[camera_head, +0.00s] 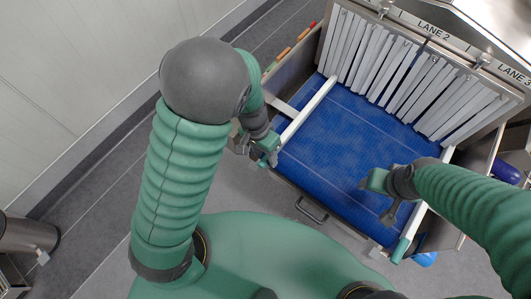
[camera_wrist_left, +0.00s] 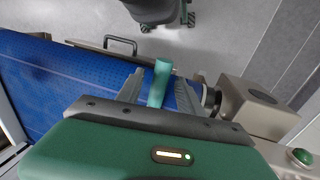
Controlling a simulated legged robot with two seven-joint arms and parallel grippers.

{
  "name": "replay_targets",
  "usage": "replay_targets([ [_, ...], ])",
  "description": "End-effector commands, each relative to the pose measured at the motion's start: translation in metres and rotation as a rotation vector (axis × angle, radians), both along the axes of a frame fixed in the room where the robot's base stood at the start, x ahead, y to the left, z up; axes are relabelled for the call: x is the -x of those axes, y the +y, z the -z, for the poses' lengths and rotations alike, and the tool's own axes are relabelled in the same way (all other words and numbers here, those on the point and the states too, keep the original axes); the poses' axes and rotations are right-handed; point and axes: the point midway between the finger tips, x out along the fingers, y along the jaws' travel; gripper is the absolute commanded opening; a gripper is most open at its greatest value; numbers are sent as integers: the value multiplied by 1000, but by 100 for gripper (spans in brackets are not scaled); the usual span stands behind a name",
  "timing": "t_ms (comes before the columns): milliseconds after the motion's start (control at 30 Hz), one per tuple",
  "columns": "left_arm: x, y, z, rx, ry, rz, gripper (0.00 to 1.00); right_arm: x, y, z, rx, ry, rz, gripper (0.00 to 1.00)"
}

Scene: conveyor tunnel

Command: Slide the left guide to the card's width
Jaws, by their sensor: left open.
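The left guide (camera_head: 308,108) is a white bar along the left side of the blue belt (camera_head: 345,140). My left gripper (camera_head: 258,151) is at its front end. In the left wrist view, the open jaws of my left gripper (camera_wrist_left: 158,92) stand either side of a teal tab (camera_wrist_left: 160,82), with a finger on each side; contact is not clear. The right guide (camera_head: 410,232) is a pale bar with a teal end along the belt's right side. My right gripper (camera_head: 377,199) is over the belt near it, fingers apart and empty. I cannot make out a card.
Grey-white strips (camera_head: 385,62) hang across the tunnel mouth at the back, under a lane sign (camera_head: 433,32). A dark handle (camera_head: 311,209) is on the front edge. The middle of the belt is clear.

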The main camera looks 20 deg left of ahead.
Motion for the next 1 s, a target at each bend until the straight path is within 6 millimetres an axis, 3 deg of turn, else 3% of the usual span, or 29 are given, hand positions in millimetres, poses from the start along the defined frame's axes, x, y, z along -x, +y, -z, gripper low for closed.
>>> replay_targets([
  [133,-3,0,1,0,1,0,41,0,0,0,0,0,0,60],
  [467,-2,0,0,0,0,-1,0,0,0,0,0,0,0,60],
  [1000,-1,0,-1,1,0,0,0,0,0,0,0,0,0,60],
])
